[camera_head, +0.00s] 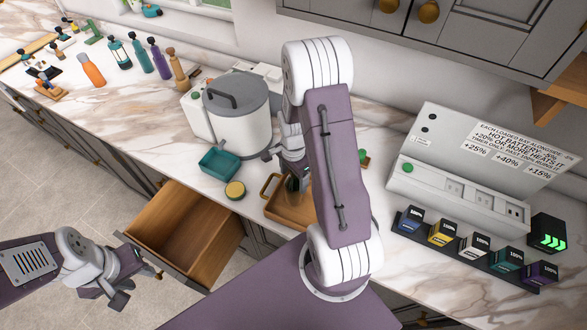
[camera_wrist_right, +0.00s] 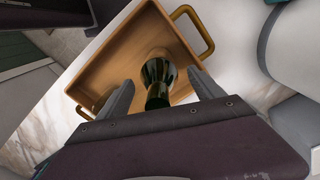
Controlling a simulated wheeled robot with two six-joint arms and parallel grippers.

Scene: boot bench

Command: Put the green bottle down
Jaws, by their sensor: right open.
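The dark green bottle (camera_wrist_right: 157,75) is in the wooden tray (camera_wrist_right: 110,67), its neck towards the right wrist camera. In the head view only a dark bit of the bottle (camera_head: 291,184) shows under my right gripper (camera_head: 292,165). In the right wrist view my right gripper (camera_wrist_right: 160,95) is open, one finger on each side of the bottle, with gaps showing. The tray also shows in the head view (camera_head: 283,212), partly hidden by my right arm. My left gripper (camera_head: 128,285) hangs empty by the open drawer, its fingers apart.
A teal bin (camera_head: 219,164) and a round yellow-topped container (camera_head: 235,190) are left of the tray. A large lidded pot (camera_head: 238,110) stands behind. A charging station (camera_head: 460,170) with several battery blocks is on the right. An open wooden drawer (camera_head: 185,235) juts out below the counter.

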